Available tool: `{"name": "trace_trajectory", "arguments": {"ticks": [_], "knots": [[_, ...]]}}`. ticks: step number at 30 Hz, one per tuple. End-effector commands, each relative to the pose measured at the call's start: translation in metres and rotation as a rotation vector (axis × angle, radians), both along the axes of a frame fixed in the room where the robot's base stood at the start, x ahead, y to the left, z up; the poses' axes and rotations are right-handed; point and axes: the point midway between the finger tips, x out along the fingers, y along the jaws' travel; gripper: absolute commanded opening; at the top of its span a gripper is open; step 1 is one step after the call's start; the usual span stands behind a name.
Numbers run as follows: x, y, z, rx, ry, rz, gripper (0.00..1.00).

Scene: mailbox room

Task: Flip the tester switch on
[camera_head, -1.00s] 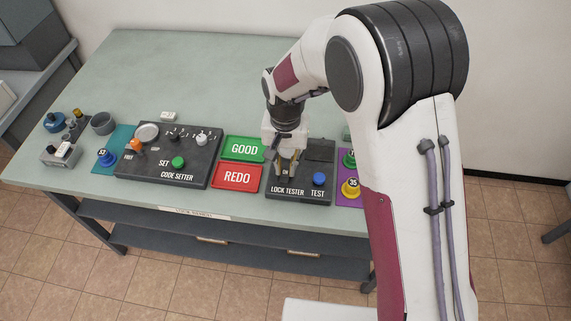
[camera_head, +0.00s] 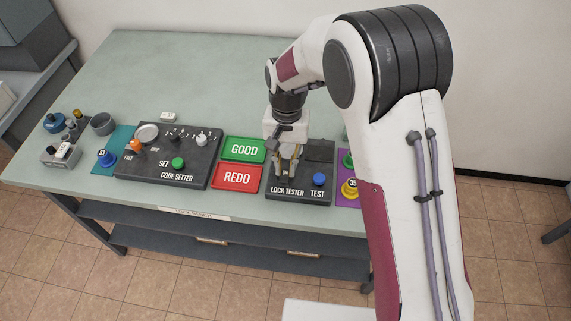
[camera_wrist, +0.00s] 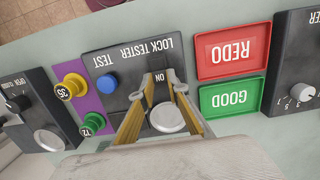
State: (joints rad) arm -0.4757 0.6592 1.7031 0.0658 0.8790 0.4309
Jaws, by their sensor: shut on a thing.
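The lock tester (camera_head: 320,152) is a dark panel at the right of the table, with a blue TEST button (camera_head: 319,179). In the wrist view the lock tester (camera_wrist: 125,75) appears upside down, with an ON mark and the blue button (camera_wrist: 107,82). My gripper (camera_head: 284,177) is low over the panel's left part, above the LOCK TESTER label. In the wrist view my gripper (camera_wrist: 163,76) has its fingertips closed on the small dark tester switch (camera_wrist: 159,74) beside the ON mark. The fingers largely hide the switch, so its setting cannot be told. A round silver disc (camera_wrist: 167,119) shows between the fingers.
Green GOOD (camera_head: 244,149) and red REDO (camera_head: 238,178) trays lie left of the tester. The code setter (camera_head: 195,178) is farther left. A purple mat with a yellow piece (camera_head: 350,188) lies close on the right. The table's back is clear.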

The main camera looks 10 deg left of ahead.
Motion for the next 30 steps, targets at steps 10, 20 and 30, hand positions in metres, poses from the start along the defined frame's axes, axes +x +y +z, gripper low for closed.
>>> {"name": "trace_trajectory", "arguments": {"ticks": [10,20,30], "knots": [[0.0004,0.0001,0.0001,0.000,-0.002,0.000,0.32],[0.0001,0.0000,0.0001,0.000,-0.002,0.000,0.32],[-0.0019,-0.0001,0.0008,-0.002,-0.044,0.000,0.32]]}}
